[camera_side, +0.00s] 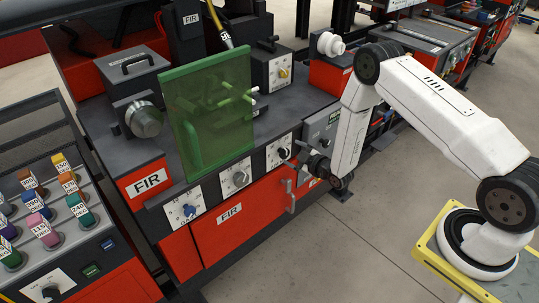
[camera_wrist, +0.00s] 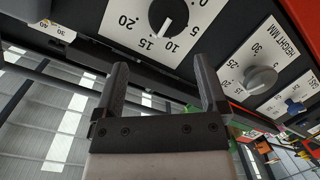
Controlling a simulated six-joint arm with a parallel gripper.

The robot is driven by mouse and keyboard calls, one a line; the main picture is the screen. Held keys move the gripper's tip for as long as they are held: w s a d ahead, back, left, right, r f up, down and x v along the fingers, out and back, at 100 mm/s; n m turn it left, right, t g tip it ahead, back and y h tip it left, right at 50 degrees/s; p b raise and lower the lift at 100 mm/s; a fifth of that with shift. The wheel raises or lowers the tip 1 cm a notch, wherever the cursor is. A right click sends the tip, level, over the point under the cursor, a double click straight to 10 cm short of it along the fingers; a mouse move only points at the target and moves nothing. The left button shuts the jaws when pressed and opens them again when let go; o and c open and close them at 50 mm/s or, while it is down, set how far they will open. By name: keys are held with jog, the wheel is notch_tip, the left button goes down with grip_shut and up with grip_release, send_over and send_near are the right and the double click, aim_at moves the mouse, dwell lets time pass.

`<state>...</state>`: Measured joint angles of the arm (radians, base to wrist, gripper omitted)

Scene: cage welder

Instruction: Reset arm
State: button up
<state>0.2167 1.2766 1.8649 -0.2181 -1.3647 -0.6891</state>
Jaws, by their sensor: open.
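My gripper (camera_wrist: 160,62) is open and empty in the wrist view, with its two dark fingers spread apart. A black dial knob (camera_wrist: 168,18) on a white scale plate lies beyond the fingertips, and I see no contact with it. In the side view my white arm (camera_side: 435,100) reaches left from its base and bends down toward the right end of the machine's front panel. The gripper's fingers are small and hard to make out there, close to the rightmost dial (camera_side: 284,153).
The machine's red front (camera_side: 235,217) carries several dials. A green transparent shield (camera_side: 210,115) stands above its dark top. A rack of coloured knobs (camera_side: 50,205) is at the left. The grey floor (camera_side: 340,250) in front is clear. A grey knob (camera_wrist: 260,78) shows right of my fingers.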

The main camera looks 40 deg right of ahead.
jog(key=s+a+r+m+g, duration=0.2)
jog(key=r+g, duration=0.1)
jog(key=r, duration=0.3)
jog(key=s+a+r+m+g, duration=0.1)
jog(key=s+r+m+g, duration=0.15)
jog(key=r, duration=0.25)
jog(key=s+a+r+m+g, duration=0.1)
jog(key=s+a+r+g, duration=0.1)
jog(key=s, duration=0.7)
jog(key=s+a+r+m+g, duration=0.2)
jog(key=s+r+g, duration=0.3)
jog(key=s, duration=0.4)
jog(key=shift+a+r, duration=0.15)
jog(key=shift+r, duration=0.25)
jog(key=shift+w+m+g, duration=0.1)
jog(key=shift+m+g, duration=0.15)
